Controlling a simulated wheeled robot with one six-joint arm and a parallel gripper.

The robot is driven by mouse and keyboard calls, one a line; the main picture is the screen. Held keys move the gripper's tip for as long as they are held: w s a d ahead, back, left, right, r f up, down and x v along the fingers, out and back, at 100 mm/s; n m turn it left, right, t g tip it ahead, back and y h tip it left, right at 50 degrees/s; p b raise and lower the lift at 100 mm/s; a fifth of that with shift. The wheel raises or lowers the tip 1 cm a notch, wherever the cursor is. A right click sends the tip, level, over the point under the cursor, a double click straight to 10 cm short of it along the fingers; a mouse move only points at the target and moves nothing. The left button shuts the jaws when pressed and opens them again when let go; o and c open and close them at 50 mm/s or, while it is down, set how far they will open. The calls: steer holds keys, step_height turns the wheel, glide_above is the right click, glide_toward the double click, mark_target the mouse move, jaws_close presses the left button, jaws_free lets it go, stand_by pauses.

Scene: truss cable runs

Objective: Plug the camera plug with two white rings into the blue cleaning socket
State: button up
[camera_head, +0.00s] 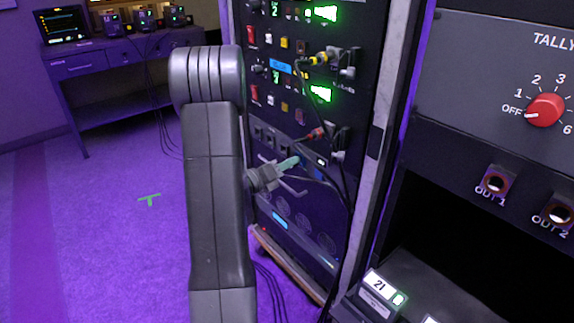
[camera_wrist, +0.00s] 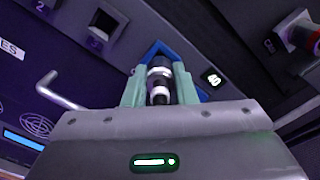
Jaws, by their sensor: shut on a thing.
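My gripper (camera_head: 290,163) is in front of the dark rack, low on its panel. In the head view the plug is too small to make out between the fingers.
A red plug (camera_head: 314,134) sits in the panel just above my gripper, and a yellow one (camera_head: 318,60) higher up. Dark cables hang at the rack's right side. A metal handle (camera_wrist: 58,90) stands out left of my gripper. A nearer panel with a red knob (camera_head: 546,110) is at right.

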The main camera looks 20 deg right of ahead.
steer(key=shift+w+d, duration=0.15)
steer(key=shift+d, duration=0.2)
stand_by(0.3)
steer(key=o, duration=1.1)
steer(key=shift+v, duration=2.5)
steer(key=v, duration=0.4)
steer(key=shift+p, duration=0.3)
